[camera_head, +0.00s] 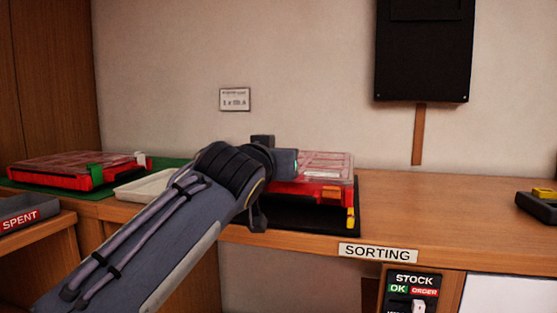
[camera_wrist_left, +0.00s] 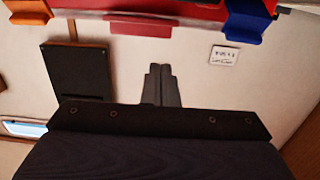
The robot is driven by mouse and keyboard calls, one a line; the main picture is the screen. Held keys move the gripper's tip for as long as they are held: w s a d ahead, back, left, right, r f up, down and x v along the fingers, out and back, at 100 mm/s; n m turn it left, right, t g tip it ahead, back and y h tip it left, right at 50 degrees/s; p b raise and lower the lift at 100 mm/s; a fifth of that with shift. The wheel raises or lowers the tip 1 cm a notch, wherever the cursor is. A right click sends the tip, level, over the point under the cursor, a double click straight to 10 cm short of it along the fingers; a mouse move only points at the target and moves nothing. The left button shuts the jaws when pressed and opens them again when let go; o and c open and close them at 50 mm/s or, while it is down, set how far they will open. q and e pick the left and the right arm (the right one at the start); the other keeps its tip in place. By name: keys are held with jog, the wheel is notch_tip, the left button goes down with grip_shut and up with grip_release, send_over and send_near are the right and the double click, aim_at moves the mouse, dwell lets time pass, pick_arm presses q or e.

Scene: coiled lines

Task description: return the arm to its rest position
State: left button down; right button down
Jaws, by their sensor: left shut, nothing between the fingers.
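My left arm (camera_head: 165,230) reaches in from the lower left, its wrist in front of a red case with a clear lid (camera_head: 325,168) on the sorting bench (camera_head: 440,215). The wrist hides the left part of that case, and I cannot make out the fingertips in the head view. In the left wrist view my left gripper (camera_wrist_left: 160,72) is shut, its two fingers together with nothing between them. Red case edges (camera_wrist_left: 140,27), an orange latch and a blue latch (camera_wrist_left: 247,20) show along the top of that view. My right gripper is not in view.
A second red case (camera_head: 65,172) lies on a green mat at the left, beside a white tray (camera_head: 143,188). A grey SPENT bin (camera_head: 30,210) stands at lower left. A black wall box (camera_head: 424,50) hangs above the bench. The bench right of the black mat is mostly clear.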

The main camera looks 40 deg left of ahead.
pick_arm(q)
jog(key=s+d+f, duration=0.4)
jog(key=s+f, duration=0.1)
jog(key=s, duration=0.2)
jog(key=shift+f+b, duration=0.15)
jog(key=shift+b, duration=0.3)
jog(key=shift+s, duration=0.1)
